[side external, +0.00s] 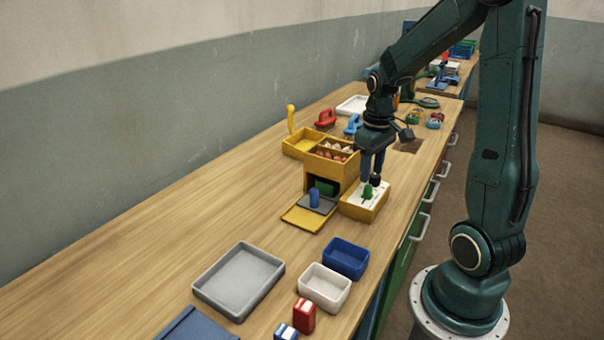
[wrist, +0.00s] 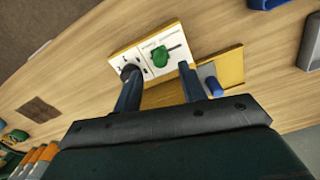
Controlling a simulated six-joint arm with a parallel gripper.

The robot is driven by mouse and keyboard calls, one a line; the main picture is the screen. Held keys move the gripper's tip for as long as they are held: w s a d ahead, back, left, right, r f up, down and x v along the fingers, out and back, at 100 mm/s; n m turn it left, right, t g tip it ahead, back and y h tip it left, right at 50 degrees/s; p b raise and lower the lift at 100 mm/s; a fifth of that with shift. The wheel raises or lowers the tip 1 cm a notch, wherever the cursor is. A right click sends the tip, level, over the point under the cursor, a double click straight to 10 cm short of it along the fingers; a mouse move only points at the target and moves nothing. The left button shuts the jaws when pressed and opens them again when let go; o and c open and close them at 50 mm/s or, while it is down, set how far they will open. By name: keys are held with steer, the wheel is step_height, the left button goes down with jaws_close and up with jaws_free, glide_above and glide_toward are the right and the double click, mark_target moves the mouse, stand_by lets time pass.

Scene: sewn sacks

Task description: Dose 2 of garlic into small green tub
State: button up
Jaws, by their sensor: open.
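A yellow dispenser (side external: 322,170) stands mid-table, with pinkish-white bulbs, likely the garlic (side external: 333,150), in its top compartments. A green object (side external: 326,187), possibly the small green tub, sits in its dark front opening; most of it is hidden. A blue peg (side external: 314,198) stands on a grey plate before the opening. To the right is a yellow box with a white panel (side external: 352,197). The panel bears a green knob (side external: 368,193), also in the wrist view (wrist: 160,56), and a dark round knob.
A grey tray (side external: 238,311), a white bin (side external: 323,307) and a blue bin (side external: 345,271) stand in front. Red (side external: 304,315) and blue boxes lie near them. Red and blue handled items stand behind the dispenser. The table's left side is clear.

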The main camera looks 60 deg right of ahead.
mark_target(370, 185)
steer(key=shift+f, duration=2.3)
jaws_close()
